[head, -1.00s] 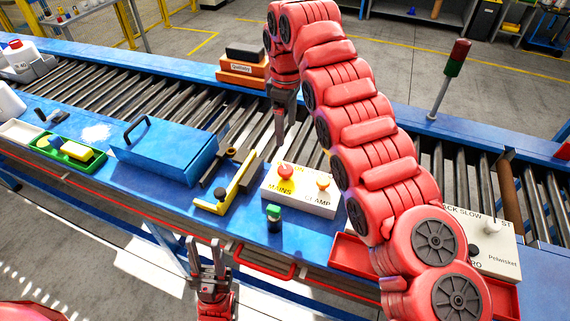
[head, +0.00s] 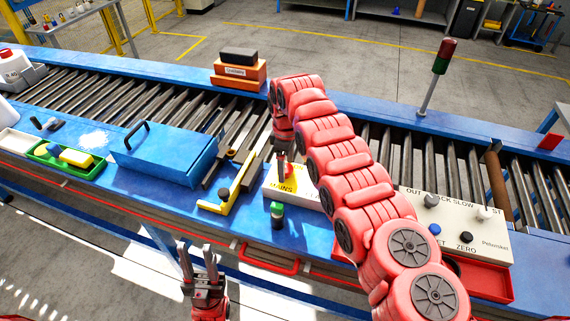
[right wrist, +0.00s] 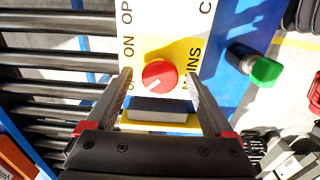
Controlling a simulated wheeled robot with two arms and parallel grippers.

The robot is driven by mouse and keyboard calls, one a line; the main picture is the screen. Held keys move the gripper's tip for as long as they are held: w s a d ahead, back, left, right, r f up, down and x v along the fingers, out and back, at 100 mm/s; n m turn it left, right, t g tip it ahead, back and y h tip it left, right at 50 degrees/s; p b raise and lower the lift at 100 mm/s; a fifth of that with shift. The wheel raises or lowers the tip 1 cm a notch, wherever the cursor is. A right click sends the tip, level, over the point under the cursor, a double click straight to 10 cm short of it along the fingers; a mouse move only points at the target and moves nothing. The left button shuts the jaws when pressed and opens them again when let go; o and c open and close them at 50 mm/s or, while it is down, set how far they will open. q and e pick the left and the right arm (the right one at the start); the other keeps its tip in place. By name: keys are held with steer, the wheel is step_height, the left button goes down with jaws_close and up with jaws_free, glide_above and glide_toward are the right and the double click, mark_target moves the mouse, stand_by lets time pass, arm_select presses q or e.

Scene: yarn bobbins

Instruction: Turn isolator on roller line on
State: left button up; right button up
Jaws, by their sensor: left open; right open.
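The isolator is a red rotary knob (right wrist: 160,74) on a yellow plate marked MAINS, on a white control box (head: 270,190). In the right wrist view its white mark points to the lower left; the word ON stands to its upper left, and lettering below that is partly hidden by a finger. My right gripper (head: 283,166) is open over the plate, with its fingertips on either side of the knob; I cannot tell whether they touch it. My left gripper (head: 198,262) is open and empty, in front of the bench's near edge.
A green-capped black item (head: 277,214) stands in front of the box and shows in the right wrist view (right wrist: 264,70). A yellow angle piece (head: 232,190) and a blue lidded box (head: 165,155) lie left. A second control panel (head: 460,222) is right. Rollers run behind.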

steer(key=c, duration=1.4)
steer(key=shift+o, duration=0.2)
steer(key=shift+f+m+b, duration=0.25)
steer(key=shift+m+b, duration=0.15)
steer(key=shift+b, duration=0.5)
steer(key=m+b, duration=0.4)
steer(key=b, duration=0.1)
steer(key=shift+m+b, duration=0.4)
steer(key=shift+b, duration=0.1)
steer(key=shift+r+m+b, duration=0.2)
steer(key=shift+m+b, duration=0.2)
steer(key=shift+m, duration=0.5)
steer(key=m, duration=0.2)
steer(key=shift+r+m, duration=0.1)
steer(key=shift+m, duration=0.3)
steer(key=m, duration=0.4)
steer(key=shift+m, duration=1.8)
